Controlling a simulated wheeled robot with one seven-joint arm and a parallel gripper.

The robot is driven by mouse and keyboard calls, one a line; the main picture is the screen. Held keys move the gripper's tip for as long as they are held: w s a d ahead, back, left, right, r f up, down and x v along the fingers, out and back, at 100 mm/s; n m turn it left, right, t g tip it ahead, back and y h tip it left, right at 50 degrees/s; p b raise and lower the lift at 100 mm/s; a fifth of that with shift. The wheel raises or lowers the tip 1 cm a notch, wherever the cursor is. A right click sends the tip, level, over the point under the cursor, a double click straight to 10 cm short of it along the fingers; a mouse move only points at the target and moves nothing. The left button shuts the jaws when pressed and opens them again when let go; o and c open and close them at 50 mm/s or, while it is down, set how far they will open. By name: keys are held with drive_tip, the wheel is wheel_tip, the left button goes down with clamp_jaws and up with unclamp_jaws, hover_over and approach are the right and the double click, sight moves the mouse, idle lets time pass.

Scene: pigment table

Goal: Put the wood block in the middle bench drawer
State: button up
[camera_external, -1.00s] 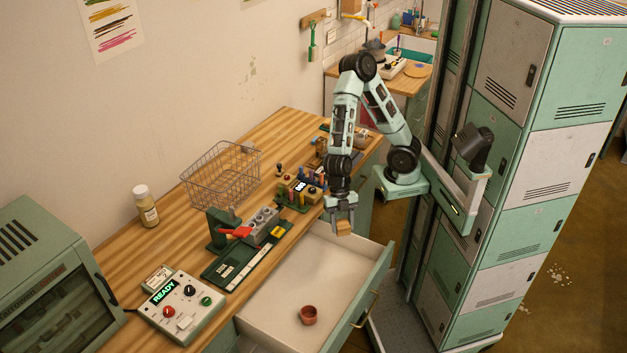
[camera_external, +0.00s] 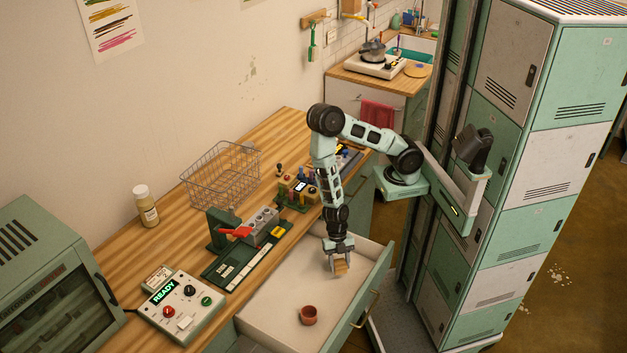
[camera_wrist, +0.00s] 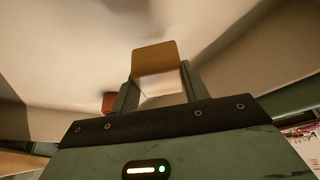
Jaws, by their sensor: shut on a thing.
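The wood block (camera_external: 342,267) is a small tan piece held between the fingertips of my gripper (camera_external: 340,256). In the wrist view the block (camera_wrist: 156,57) sits across the tips of the two fingers of my gripper (camera_wrist: 157,82). The open bench drawer (camera_external: 270,311) has a pale, wide floor and a green front with a brass handle. My gripper points down over the far part of this drawer, with the block low over its floor. I cannot tell whether the block touches the floor.
A small terracotta pot (camera_external: 308,315) stands in the near part of the drawer and shows in the wrist view (camera_wrist: 108,101). The bench top (camera_external: 172,244) carries a wire basket (camera_external: 222,173), a press and a control box (camera_external: 181,308). Drawer floor around the block is clear.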

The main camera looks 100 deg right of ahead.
sight(339, 277)
drive_tip(key=shift+f, duration=2.35)
drive_tip(key=shift+f, duration=0.15)
drive_tip(key=o, duration=1.1)
drive_tip(key=shift+c, duration=0.2)
